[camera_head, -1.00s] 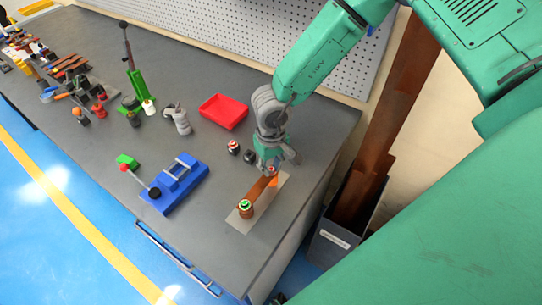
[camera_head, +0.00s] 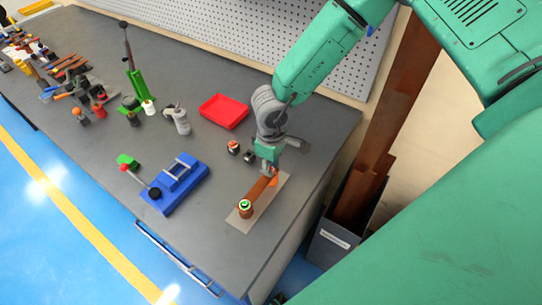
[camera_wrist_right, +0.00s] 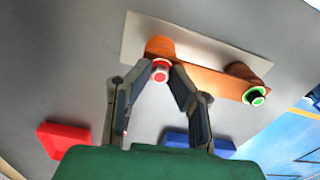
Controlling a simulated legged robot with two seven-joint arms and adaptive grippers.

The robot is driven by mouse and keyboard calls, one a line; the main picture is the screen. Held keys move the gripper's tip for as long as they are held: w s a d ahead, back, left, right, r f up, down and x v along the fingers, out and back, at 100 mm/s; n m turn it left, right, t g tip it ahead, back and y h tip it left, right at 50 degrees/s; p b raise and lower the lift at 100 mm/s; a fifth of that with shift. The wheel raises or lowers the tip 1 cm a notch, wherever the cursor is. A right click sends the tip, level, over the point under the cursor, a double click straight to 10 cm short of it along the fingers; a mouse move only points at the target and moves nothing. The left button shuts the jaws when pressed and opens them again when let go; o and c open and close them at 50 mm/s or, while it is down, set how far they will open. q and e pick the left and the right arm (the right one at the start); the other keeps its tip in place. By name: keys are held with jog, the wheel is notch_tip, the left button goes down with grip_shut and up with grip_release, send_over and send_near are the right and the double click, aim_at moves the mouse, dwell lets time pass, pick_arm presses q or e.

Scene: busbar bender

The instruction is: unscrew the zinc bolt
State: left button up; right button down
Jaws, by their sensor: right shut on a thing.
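A copper busbar (camera_head: 257,192) lies over a pale plate (camera_head: 240,220) near the bench's right end. One end carries a bolt with a green ring (camera_head: 244,205), which also shows in the right wrist view (camera_wrist_right: 255,97). At the other end, a bolt with a red ring (camera_wrist_right: 160,70) shows between my right fingertips. My right gripper (camera_wrist_right: 161,67) is shut on this red-ringed bolt. In the head view my right gripper (camera_head: 269,170) hides that bolt. I cannot tell by finish which bolt is zinc. My left gripper is not in view.
A blue bender (camera_head: 173,187) with a lever stands left of the plate. A red tray (camera_head: 224,111) and small cylinders (camera_head: 233,147) stand close to my right arm. Tools crowd the bench's far left. A bin with copper bars (camera_head: 335,233) stands beyond the bench's right edge.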

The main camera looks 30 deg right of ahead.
jog(key=n, duration=0.5)
jog(key=shift+n, duration=0.4)
jog(key=c, duration=1.8)
grip_release()
jog(key=shift+o, duration=0.2)
jog(key=m, duration=0.5)
jog(key=shift+m, duration=0.4)
jog(key=m, duration=0.5)
jog(key=shift+m, duration=0.4)
